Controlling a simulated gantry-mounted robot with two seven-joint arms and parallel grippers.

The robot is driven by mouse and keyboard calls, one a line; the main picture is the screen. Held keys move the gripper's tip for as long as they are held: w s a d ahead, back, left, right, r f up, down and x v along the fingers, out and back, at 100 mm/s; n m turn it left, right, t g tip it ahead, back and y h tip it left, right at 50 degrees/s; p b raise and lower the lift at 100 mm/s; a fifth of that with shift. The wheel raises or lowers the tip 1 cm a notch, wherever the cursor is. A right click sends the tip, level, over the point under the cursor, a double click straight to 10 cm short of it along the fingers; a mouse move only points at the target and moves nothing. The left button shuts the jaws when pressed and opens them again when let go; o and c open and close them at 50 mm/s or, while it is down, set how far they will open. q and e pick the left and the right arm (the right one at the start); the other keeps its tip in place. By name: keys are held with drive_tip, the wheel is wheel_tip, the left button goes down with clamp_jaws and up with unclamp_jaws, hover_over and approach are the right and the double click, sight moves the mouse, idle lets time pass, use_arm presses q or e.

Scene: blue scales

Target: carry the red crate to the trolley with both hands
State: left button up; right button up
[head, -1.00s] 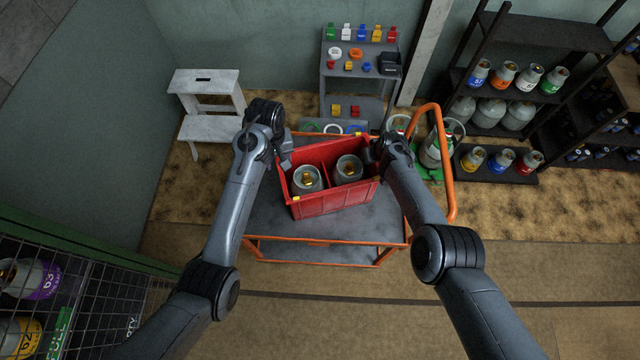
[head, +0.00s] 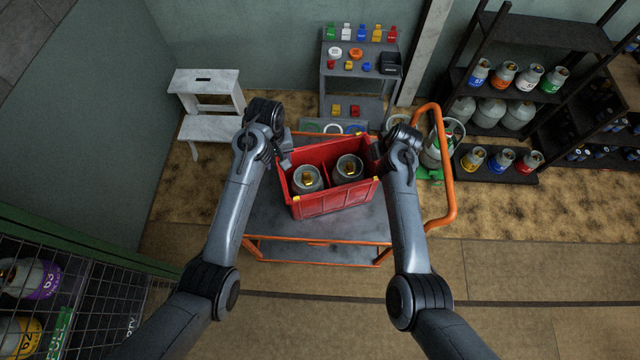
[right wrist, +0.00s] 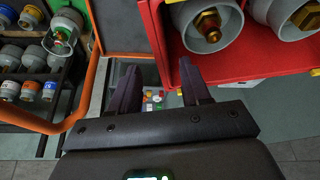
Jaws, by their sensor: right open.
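The red crate (head: 335,203) sits upright on the grey deck of the orange-railed trolley (head: 275,220). Two grey gas cylinders with brass valves, one on the left (head: 307,180) and one on the right (head: 348,167), stand in it, with a divider between them. My left gripper (head: 285,158) is at the crate's left end; its fingers are too small to tell open or shut. My right gripper (head: 377,153) is at the right end. In the right wrist view its two fingers (right wrist: 158,88) are apart and empty, beside the red crate wall (right wrist: 215,73). I cannot tell whether they touch it.
The trolley's orange handle (head: 447,180) rises at the right, near my right arm. A white step stool (head: 207,128) stands at left, a grey shelf rack (head: 350,85) behind, and a dark cylinder shelf (head: 535,35) at back right. The floor in front is open.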

drive_tip(key=shift+v, duration=1.85)
drive_tip(key=shift+s, duration=0.1)
